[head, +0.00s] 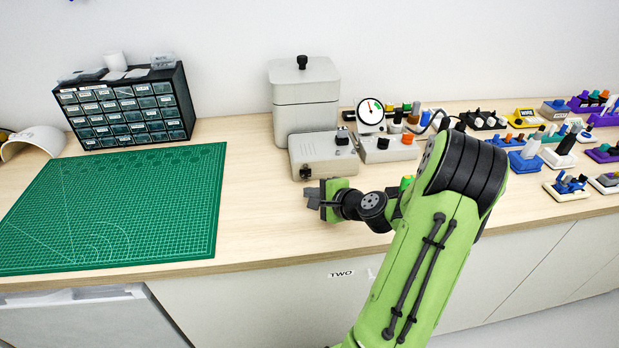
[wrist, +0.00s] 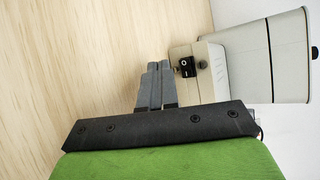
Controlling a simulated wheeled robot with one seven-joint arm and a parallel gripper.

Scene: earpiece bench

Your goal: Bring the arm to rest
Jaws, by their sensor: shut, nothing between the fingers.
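My gripper (head: 312,193) is at the end of my green arm, over the bench in front of the grey box with knobs. In the wrist view, my gripper (wrist: 155,70) has its two grey fingers side by side and closed, with nothing held between them. The grey box with a black switch (head: 324,154) is just behind the gripper in the head view. It also shows in the wrist view (wrist: 208,75), to the right of the fingertips. I cannot tell the exact height of the gripper above the bench.
A tall grey lidded container (head: 306,97) stands behind the box. A green cutting mat (head: 120,205) lies at left, with a drawer cabinet (head: 128,110) behind it. Several small coloured devices crowd the bench's right. Bare wood (head: 262,215) lies between mat and gripper.

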